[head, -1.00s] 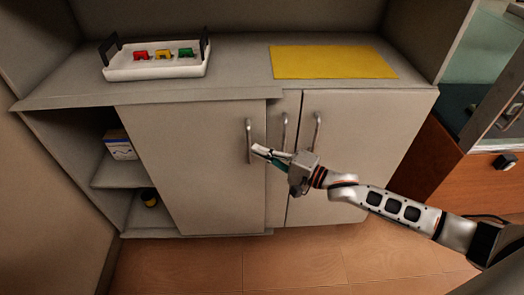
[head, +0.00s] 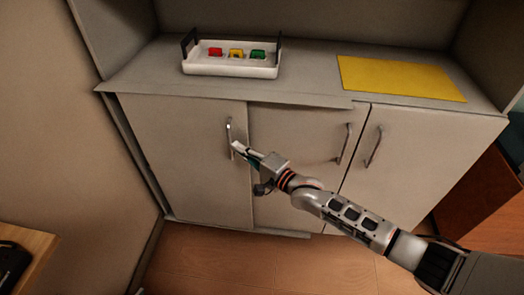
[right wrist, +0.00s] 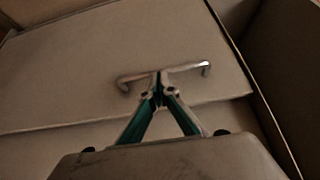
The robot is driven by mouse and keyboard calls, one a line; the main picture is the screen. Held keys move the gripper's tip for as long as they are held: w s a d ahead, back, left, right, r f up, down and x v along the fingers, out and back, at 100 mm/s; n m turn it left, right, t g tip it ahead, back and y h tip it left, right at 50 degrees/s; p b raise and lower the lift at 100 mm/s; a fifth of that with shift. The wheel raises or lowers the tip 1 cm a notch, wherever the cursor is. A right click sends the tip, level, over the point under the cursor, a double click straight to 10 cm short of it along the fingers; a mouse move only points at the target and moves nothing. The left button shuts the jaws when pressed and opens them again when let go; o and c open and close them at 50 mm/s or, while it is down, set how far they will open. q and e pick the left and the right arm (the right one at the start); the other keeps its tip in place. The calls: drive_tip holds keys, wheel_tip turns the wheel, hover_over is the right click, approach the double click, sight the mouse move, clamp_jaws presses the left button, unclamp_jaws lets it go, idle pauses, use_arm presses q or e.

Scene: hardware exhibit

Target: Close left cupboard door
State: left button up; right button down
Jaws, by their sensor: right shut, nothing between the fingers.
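The left cupboard door (head: 180,165) is a flat beige panel covering nearly all of the left bay. A narrow dark gap shows along its left edge. Its upright metal handle (head: 229,135) is near its right edge. My right gripper (head: 236,147) is shut at this handle, its fingertips at or touching the bar; nothing is held between them. In the right wrist view the fingertips (right wrist: 158,76) meet in front of the middle of the handle bar (right wrist: 190,69). My left gripper is not in view.
The middle door (head: 295,130) and right door (head: 420,160) have their own handles. On the counter are a white tray (head: 230,68) with coloured pieces and a yellow mat (head: 400,78). A wooden surface (head: 35,250) stands at lower left. The floor in front is clear.

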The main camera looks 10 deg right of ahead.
sight(217, 146)
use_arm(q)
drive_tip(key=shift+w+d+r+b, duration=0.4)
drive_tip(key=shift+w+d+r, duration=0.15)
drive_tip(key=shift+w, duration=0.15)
use_arm(e)
drive_tip(key=a, duration=0.2)
drive_tip(key=w+a, duration=0.1)
drive_tip(key=a, duration=0.1)
drive_tip(key=w+a, duration=0.1)
drive_tip(key=a, duration=0.2)
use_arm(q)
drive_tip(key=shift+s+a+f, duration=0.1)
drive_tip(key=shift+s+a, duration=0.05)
